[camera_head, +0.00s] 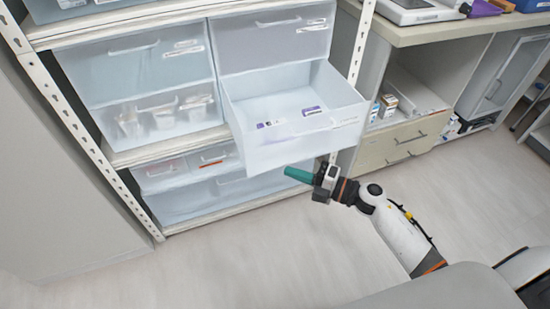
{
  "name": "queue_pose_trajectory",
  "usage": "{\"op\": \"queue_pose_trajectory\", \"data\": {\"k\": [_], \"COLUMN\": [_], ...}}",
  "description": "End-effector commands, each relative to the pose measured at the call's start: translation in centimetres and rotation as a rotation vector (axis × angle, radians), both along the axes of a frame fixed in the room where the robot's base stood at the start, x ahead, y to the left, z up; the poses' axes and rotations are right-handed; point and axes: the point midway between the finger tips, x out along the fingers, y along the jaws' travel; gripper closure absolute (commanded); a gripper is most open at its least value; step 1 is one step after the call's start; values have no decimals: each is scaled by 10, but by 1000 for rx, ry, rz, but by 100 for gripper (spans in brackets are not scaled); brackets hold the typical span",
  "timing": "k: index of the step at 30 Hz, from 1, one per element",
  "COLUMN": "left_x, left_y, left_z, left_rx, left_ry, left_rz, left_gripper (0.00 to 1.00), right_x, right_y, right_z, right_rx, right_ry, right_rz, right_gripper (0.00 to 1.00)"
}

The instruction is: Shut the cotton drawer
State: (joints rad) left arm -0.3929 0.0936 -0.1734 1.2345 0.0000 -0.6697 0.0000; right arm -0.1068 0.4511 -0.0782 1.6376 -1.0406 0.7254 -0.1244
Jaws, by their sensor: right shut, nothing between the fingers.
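A translucent white drawer (305,147) stands pulled out of the shelf unit, in its middle row on the right. Two small white and purple packs (312,111) lie on its floor. I cannot read its label, so I cannot tell if it is the cotton drawer. My right gripper (288,172) is shut and empty, its teal fingers pointing left, just below the lower edge of the drawer front in the picture. I cannot tell whether they touch it. My left gripper is not in view.
Other translucent drawers (140,68) are shut around the open one. A metal upright (361,40) stands right of it, then a counter (450,30) with a beige drawer (405,140) below. The floor (230,260) in front is clear.

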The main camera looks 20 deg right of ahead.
Motion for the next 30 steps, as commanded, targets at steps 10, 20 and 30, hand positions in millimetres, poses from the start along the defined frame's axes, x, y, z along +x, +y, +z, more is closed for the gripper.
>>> {"op": "queue_pose_trajectory", "data": {"k": [10, 20, 30], "left_x": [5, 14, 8], "left_y": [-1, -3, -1], "left_z": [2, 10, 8], "left_rx": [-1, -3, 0], "left_ry": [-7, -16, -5], "left_rz": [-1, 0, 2], "left_gripper": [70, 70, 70], "right_x": [53, 68, 69], "right_y": [31, 31, 31], "right_z": [-1, -1, -1], "right_rx": [2, 1, 2], "right_ry": [1, 3, 2], "right_rz": [-3, -1, -2], "right_gripper": [100, 100, 100]}}
